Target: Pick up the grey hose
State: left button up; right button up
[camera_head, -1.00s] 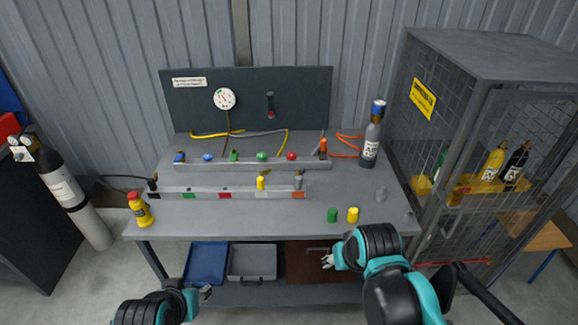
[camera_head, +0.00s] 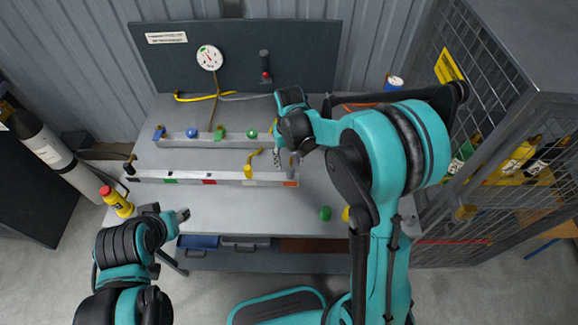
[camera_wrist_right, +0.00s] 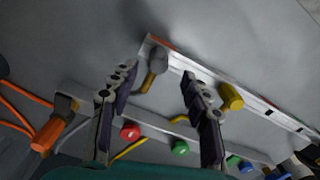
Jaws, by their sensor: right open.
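The grey hose (camera_head: 245,97) shows as a thin grey line at the back of the bench, by the dark panel. A grey hose fitting (camera_head: 292,168) with a brass part stands at the right end of the front rail; it also shows in the right wrist view (camera_wrist_right: 157,63). I cannot trace whether the two join. My right gripper (camera_head: 279,158) is above that rail end, partly hidden by its arm. In the right wrist view its open fingers (camera_wrist_right: 155,80) are either side of the fitting's line, with nothing held. My left gripper (camera_head: 182,215) is near the bench's front-left edge, its jaws unclear.
A yellow fitting (camera_head: 250,170) stands left of the grey one on the front rail. Coloured knobs, including a green one (camera_head: 252,134), line the rear rail. A yellow bottle (camera_head: 117,202) stands front left. A green cap (camera_head: 325,213) is front right. A mesh cage (camera_head: 510,150) borders the right.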

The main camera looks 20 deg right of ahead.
aim_at(290, 167)
notch_tip(290, 167, down, 6)
jog(key=shift+s+d+r+b, duration=0.1)
jog(key=shift+d+b, duration=0.05)
jog(key=shift+b, duration=0.95)
grip_shut()
